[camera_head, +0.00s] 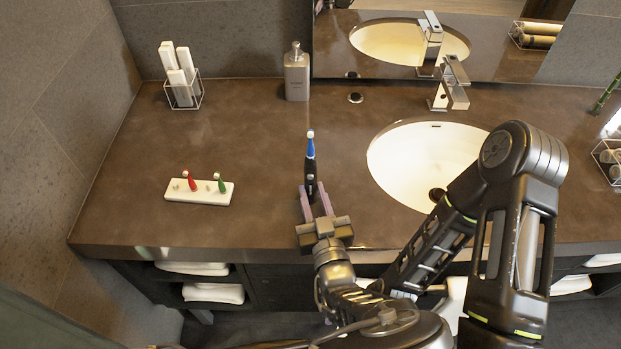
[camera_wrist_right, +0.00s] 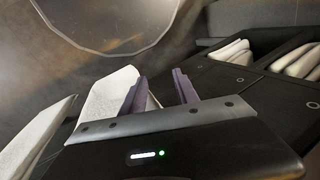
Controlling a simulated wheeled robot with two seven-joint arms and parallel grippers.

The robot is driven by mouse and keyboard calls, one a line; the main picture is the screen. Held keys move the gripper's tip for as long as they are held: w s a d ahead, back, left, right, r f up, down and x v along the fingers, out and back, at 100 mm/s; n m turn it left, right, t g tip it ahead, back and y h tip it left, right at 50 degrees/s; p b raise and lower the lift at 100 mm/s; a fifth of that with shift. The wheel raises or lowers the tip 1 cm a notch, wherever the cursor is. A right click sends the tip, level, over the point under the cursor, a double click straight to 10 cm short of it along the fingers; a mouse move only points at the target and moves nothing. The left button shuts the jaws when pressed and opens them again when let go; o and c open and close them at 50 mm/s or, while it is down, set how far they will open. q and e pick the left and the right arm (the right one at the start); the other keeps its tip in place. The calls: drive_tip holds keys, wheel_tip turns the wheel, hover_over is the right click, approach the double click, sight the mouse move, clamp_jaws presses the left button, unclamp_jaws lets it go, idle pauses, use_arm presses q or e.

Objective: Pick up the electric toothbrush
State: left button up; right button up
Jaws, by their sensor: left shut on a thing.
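The electric toothbrush (camera_head: 310,160) stands upright on the vanity counter, left of the sink. It has a black handle and a blue upper part with a pale tip. My left gripper (camera_head: 314,190) reaches it from the front edge and is shut on its lower handle, with one purple finger on each side. The foot of the handle is partly hidden by the fingers. My right gripper (camera_wrist_right: 160,85) shows in the right wrist view with its two purple fingers apart and nothing between them. It is low, near white towels, away from the toothbrush.
A white holder (camera_head: 180,196) with a red and a green brush head lies to the left. A wire basket (camera_head: 185,100), a soap dispenser (camera_head: 296,75) and a tap (camera_head: 450,85) stand behind. The sink (camera_head: 405,165) is right. Towels (camera_head: 213,293) lie below the counter.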

sight(312, 162)
use_arm(q)
clamp_jaws()
wheel_tip(312, 162, up, 8)
drive_tip(key=p, duration=0.5)
drive_tip(key=shift+f, duration=0.25)
drive_tip(key=shift+r, duration=1.25)
